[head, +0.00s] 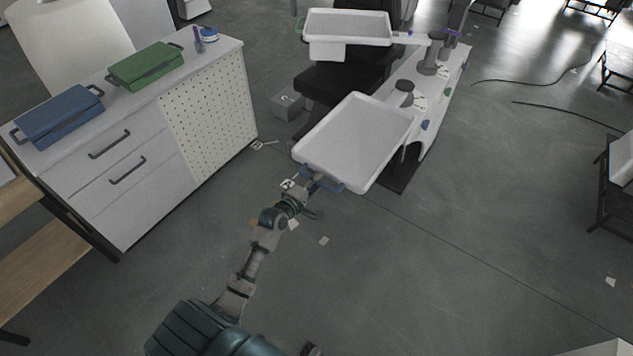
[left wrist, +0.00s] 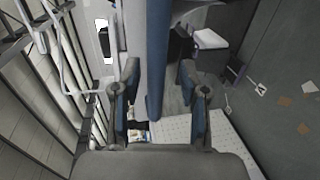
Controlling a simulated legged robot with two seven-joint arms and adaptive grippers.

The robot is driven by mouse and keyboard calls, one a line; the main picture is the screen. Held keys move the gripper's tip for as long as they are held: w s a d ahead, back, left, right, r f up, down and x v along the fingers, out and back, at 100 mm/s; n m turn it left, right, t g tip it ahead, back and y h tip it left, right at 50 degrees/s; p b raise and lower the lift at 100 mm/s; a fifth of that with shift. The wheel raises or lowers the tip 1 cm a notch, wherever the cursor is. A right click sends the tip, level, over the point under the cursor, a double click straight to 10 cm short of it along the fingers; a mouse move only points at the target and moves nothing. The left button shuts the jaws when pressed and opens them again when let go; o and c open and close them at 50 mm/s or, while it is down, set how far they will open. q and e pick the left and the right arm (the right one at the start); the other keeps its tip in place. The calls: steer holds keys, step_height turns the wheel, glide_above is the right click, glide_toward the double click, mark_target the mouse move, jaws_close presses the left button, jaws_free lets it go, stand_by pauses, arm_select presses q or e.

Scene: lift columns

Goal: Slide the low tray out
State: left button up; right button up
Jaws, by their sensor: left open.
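The near white tray (head: 353,142) is a shallow rimmed tray on a white stand with short grey columns. A blue handle (head: 328,185) sits at its front edge. My left gripper (head: 312,180) reaches up to this handle from below in the head view. In the left wrist view the blue handle bar (left wrist: 157,50) runs upright between the two fingers of my left gripper (left wrist: 160,82). The fingers are apart, with a gap visible on each side of the bar.
A second white tray (head: 347,27) is farther back, beside a dark chair (head: 345,82). A white cabinet (head: 150,160) at left carries a blue case (head: 58,117) and a green case (head: 146,66). Cables lie on the floor at upper right. The floor at right is mostly clear.

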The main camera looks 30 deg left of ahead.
arm_select(q)
steer(key=shift+w+d, duration=0.45)
steer(key=shift+w, duration=0.15)
steer(key=shift+d, duration=0.2)
arm_select(e)
steer(key=shift+d+f, duration=0.2)
steer(key=shift+d, duration=0.25)
